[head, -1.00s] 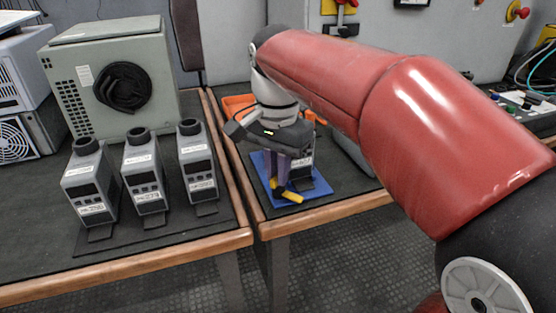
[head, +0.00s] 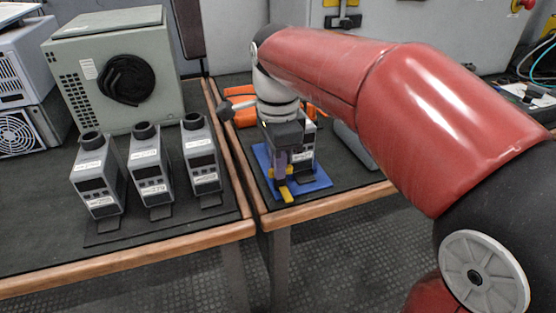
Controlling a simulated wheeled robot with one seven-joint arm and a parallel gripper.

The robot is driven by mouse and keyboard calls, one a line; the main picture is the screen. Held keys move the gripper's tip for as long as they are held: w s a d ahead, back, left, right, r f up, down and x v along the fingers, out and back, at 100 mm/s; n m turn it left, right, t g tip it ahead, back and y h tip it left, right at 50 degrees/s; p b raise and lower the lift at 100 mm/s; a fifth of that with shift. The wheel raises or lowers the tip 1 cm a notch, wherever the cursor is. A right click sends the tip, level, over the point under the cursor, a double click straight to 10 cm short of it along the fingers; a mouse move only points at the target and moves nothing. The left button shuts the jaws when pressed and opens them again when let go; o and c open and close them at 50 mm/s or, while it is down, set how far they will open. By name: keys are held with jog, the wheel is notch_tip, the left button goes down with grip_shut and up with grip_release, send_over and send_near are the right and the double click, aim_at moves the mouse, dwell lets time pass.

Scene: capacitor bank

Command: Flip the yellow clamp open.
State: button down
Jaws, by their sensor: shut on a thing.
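The yellow clamp (head: 286,193) shows at the front of a blue base plate (head: 314,184) on the right-hand table. Its front end sticks out low, just below my gripper. My gripper (head: 281,172) points down over the plate, with its purple-grey fingers shut on the clamp. The fingers hide part of the clamp, and the exact contact is too small to see. A grey device (head: 305,147) with a white label stands on the blue plate behind my gripper, partly hidden by it.
Three similar grey devices (head: 152,170) stand on the left table, beside a grey-green cabinet (head: 115,75). An orange object (head: 240,108) lies behind my wrist. A grey block (head: 357,147) stands right of the plate. A gap separates the tables' front edges.

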dwell(0.4)
jog(key=c, duration=1.5)
grip_release()
notch_tip(320, 180, up, 8)
jog(key=shift+f, duration=0.1)
jog(key=s+d+f+n+t, duration=0.2)
jog(key=s+d+f+n, duration=0.2)
jog(key=n, duration=0.1)
jog(key=s+d+f+n+t, duration=0.1)
jog(key=s+d+f+n, duration=0.3)
jog(key=s+f+n, duration=0.1)
jog(key=s+d+f+n+t, duration=0.2)
jog(key=s+d+f+n, duration=0.2)
jog(key=s+f, duration=0.1)
jog(key=shift+s+d+f+n+t, duration=0.15)
jog(key=shift+d+f+n+t, duration=0.15)
jog(key=shift+n, duration=0.1)
